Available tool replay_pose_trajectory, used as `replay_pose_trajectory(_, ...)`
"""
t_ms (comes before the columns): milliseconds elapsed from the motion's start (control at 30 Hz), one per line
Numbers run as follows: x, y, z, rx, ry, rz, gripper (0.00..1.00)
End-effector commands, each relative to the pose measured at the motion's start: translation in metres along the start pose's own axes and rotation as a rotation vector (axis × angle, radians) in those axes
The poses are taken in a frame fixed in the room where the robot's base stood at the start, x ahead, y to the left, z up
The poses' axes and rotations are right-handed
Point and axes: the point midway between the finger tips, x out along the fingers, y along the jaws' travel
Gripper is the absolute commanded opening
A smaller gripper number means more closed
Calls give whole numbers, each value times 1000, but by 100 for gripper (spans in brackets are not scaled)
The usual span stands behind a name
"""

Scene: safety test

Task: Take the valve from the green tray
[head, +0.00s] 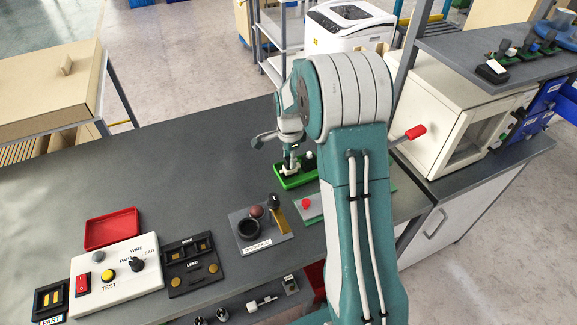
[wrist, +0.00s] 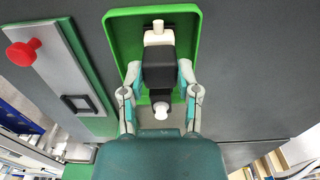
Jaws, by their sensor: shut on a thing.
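The green tray (head: 283,181) stands on the dark grey worktop; it also shows in the wrist view (wrist: 123,23). The valve (wrist: 158,70) has a black body with white ends and lies over the tray in the wrist view. My gripper (wrist: 160,92) is shut on the valve, one finger on each side of the black body. In the head view my gripper (head: 291,162) points down at the tray. I cannot tell whether the valve touches the tray floor. My own arm hides part of the worktop right of the tray.
A panel with a red knob (head: 306,204) sits close to the tray. A grey fixture (head: 262,238), a white test box (head: 117,272) and a red tray (head: 112,229) stand further left. A white box-shaped machine (head: 450,110) stands right. The worktop's back left is clear.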

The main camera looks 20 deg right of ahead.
Motion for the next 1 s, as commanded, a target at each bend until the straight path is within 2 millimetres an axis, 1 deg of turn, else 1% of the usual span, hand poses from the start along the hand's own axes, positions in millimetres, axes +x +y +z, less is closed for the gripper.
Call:
replay_pose_trajectory(100,-10,0,0,0,1,-3,0)
replay_pose_trajectory(800,-58,0,0,0,1,-4,0)
replay_pose_trajectory(1000,-63,0,0,0,0,-2,0)
